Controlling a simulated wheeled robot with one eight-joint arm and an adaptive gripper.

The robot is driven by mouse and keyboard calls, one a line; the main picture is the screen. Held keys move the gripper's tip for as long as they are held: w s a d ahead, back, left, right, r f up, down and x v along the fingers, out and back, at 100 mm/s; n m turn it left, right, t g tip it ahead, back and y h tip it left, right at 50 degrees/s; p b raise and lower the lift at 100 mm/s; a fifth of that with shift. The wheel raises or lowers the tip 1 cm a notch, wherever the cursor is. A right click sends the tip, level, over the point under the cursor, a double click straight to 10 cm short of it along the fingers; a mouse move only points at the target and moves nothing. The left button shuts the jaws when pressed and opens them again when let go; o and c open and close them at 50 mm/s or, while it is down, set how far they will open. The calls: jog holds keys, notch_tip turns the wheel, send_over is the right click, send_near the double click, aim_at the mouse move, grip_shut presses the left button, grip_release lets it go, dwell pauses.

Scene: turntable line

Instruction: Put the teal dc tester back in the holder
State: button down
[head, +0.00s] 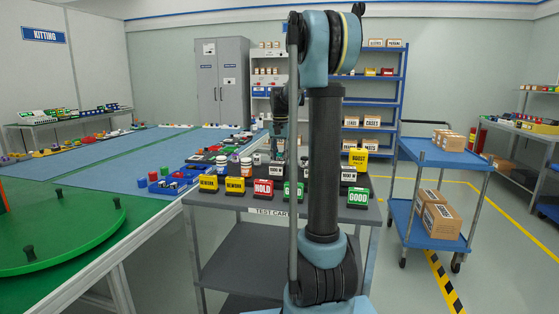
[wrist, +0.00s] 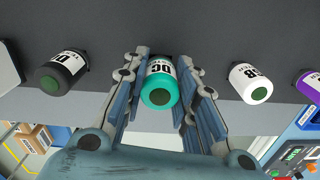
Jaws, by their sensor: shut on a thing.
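The teal dc tester (wrist: 158,92) is in the wrist view, a teal and white cylinder with a dark green disc on its near end and a "DC" label. My gripper (wrist: 160,68) is shut on it, one finger on each side. Its far end meets a dark part at the grey surface (wrist: 215,55); I cannot tell whether it is seated in a holder or only close to one. In the head view my arm hides the gripper and the tester.
In the wrist view a black tester (wrist: 62,73) is to the left, a white tester (wrist: 249,82) and a purple one (wrist: 308,86) to the right. In the head view the test cart (head: 250,212) carries sign blocks, including a red HOLD block (head: 263,188). A blue trolley (head: 437,154) stands right.

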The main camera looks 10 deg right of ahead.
jog(key=shift+f, duration=0.4)
jog(key=c, duration=1.2)
grip_release()
